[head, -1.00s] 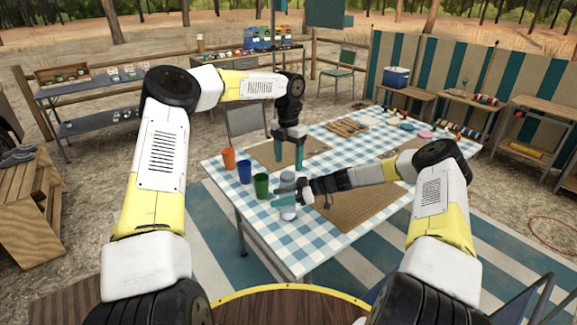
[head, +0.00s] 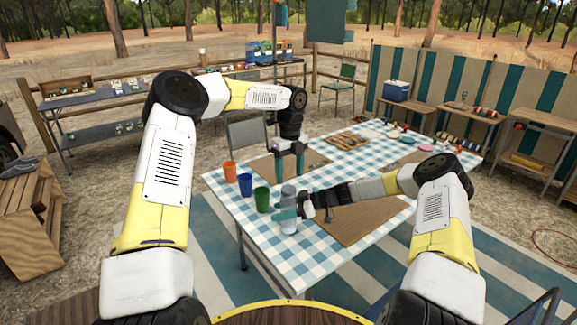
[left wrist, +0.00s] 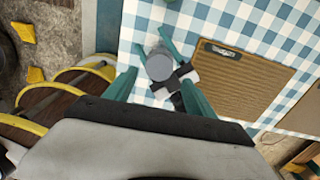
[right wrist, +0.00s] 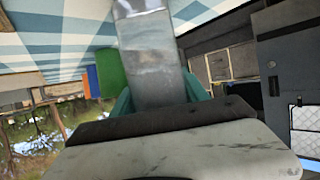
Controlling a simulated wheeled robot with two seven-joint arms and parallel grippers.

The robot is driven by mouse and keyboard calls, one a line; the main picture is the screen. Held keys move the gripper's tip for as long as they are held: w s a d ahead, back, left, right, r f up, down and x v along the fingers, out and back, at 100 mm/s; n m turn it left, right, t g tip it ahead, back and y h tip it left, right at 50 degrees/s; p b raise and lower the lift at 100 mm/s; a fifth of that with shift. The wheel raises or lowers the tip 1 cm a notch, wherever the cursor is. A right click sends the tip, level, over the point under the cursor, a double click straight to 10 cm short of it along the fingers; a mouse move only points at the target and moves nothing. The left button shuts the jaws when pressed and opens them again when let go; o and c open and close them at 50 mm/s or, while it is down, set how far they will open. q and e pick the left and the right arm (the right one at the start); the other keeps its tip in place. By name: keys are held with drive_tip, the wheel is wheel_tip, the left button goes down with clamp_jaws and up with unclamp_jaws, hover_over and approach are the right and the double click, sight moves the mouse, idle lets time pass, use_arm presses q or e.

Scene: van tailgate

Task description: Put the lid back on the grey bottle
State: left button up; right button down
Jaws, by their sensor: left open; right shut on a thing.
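The grey bottle (head: 288,194) stands upright near the front left edge of the checked table. My right gripper (head: 290,211) is shut around its body. In the right wrist view the bottle (right wrist: 155,60) fills the space between the fingers. My left gripper (head: 289,178) is open and empty, pointing down just above and behind the bottle in the head view. In the left wrist view the bottle's round grey top (left wrist: 160,66) lies ahead of the open fingers, apart from them. I cannot tell whether this top is the lid, and no separate lid can be made out.
Orange (head: 230,171), blue (head: 245,184) and green (head: 262,199) cups stand left of the bottle. A brown mat with a clip (left wrist: 240,82) lies to its right. Plates and other items sit at the table's far end. The checked cloth (head: 310,255) in front is clear.

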use_arm(q)
drive_tip(key=n, duration=0.4)
drive_tip(key=shift+r+n, duration=0.15)
drive_tip(key=shift+n, duration=0.25)
drive_tip(key=n, duration=0.4)
drive_tip(key=shift+r+n, duration=0.15)
drive_tip(key=shift+n, duration=0.15)
drive_tip(key=n, duration=0.4)
drive_tip(key=shift+s+r+n, duration=0.1)
drive_tip(key=shift+r+n, duration=0.05)
drive_tip(key=shift+n, duration=0.15)
drive_tip(key=n, duration=0.4)
drive_tip(key=shift+r, duration=0.15)
drive_tip(key=n, duration=0.5)
drive_tip(key=shift+r, duration=0.2)
drive_tip(key=n, duration=0.4)
drive_tip(key=shift+a+r+n, duration=0.1)
drive_tip(key=shift+r+n, duration=0.1)
drive_tip(key=shift+n, duration=0.1)
drive_tip(key=n, duration=0.4)
drive_tip(key=shift+r, duration=0.15)
drive_tip(key=n, duration=0.4)
drive_tip(key=shift+r, duration=0.2)
drive_tip(key=shift+a, duration=0.1)
